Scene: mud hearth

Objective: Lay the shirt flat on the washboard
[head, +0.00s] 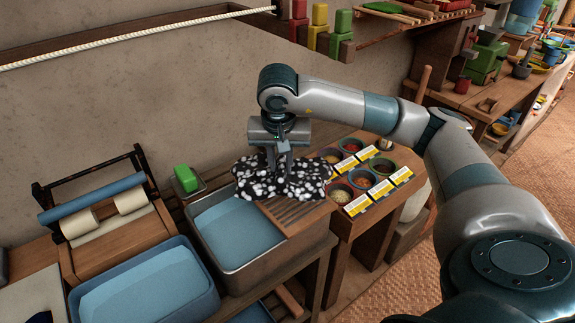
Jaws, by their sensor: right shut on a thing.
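The shirt (262,189) is a bunched black cloth with white spots. It lies over the upper part of the ribbed wooden washboard (293,219) and hangs a little past its left side. The washboard rests across the right part of a metal basin (207,238) of blue water. My right gripper (278,166) points down from above and is shut on the shirt. The fingertips are partly hidden in the cloth. My left gripper is not in view.
A second blue tub (143,290) stands at the front left, near a wringer with rollers (92,205). A green soap block (186,178) sits behind the basin. Small bowls of spices (360,181) with yellow-and-white cards stand close on the right. A shelf (380,38) runs above.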

